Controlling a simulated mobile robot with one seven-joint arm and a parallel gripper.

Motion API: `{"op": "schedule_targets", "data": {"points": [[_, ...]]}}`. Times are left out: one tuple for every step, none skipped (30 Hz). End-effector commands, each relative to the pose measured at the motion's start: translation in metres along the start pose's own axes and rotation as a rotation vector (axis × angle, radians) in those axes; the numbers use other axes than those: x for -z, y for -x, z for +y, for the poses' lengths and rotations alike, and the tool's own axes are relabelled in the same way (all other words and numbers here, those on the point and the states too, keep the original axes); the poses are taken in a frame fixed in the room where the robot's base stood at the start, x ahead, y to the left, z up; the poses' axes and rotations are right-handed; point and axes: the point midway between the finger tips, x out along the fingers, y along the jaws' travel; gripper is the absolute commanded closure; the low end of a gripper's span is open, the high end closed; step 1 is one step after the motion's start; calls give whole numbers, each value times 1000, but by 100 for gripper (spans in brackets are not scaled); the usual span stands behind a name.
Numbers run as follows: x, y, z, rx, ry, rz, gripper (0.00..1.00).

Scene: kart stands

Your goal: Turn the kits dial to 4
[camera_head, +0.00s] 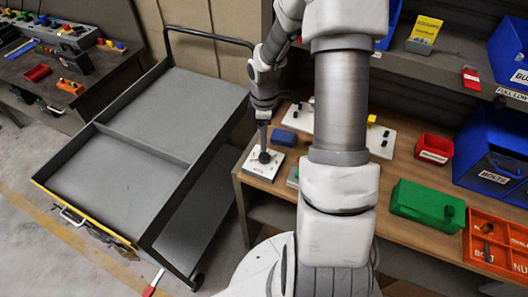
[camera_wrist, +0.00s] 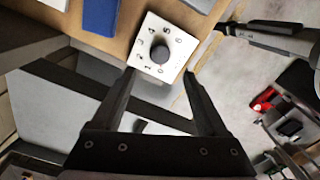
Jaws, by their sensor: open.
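The dial is a white square plate (camera_head: 254,168) with a round dark knob (camera_head: 265,157) at the left end of the wooden bench. In the wrist view the knob (camera_wrist: 159,54) sits inside a ring of printed numbers on the plate (camera_wrist: 176,70); 4, 5 and 6 show on the side away from my gripper. I cannot tell which number the knob points to. My gripper (camera_wrist: 159,74) is open, its two fingertips on either side of the plate's near corner in that view, with nothing between them. In the head view my gripper (camera_head: 263,138) hangs right over the knob.
A grey cart (camera_head: 150,165) stands left of the bench (camera_head: 300,168). A red bin (camera_head: 434,148), green box (camera_head: 425,203), blue bins (camera_head: 490,150) and orange tray (camera_head: 495,245) are on the right. My arm hides the bench middle.

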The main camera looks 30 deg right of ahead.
Motion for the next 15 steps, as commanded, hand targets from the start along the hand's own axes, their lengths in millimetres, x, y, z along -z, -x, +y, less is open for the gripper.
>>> {"op": "schedule_targets", "data": {"points": [[0,-12,-1,5,2,-1,23],[0,-18,-2,6,3,-1,23],[0,-26,-1,5,2,-1,23],[0,-32,-2,6,1,-1,23],[0,-38,-2,4,1,-1,23],[0,-45,-2,5,2,-1,23],[0,-50,-1,4,2,-1,23],[0,-55,-2,5,2,-1,23],[0,-62,-1,4,1,-1,23],[0,-66,-2,4,1,-1,23],[0,-70,-1,4,1,-1,23],[0,-74,-1,3,0,-1,23],[0,-78,-1,2,0,-1,23],[0,-81,-1,2,0,-1,23],[0,-84,0,1,0,-1,23]]}}
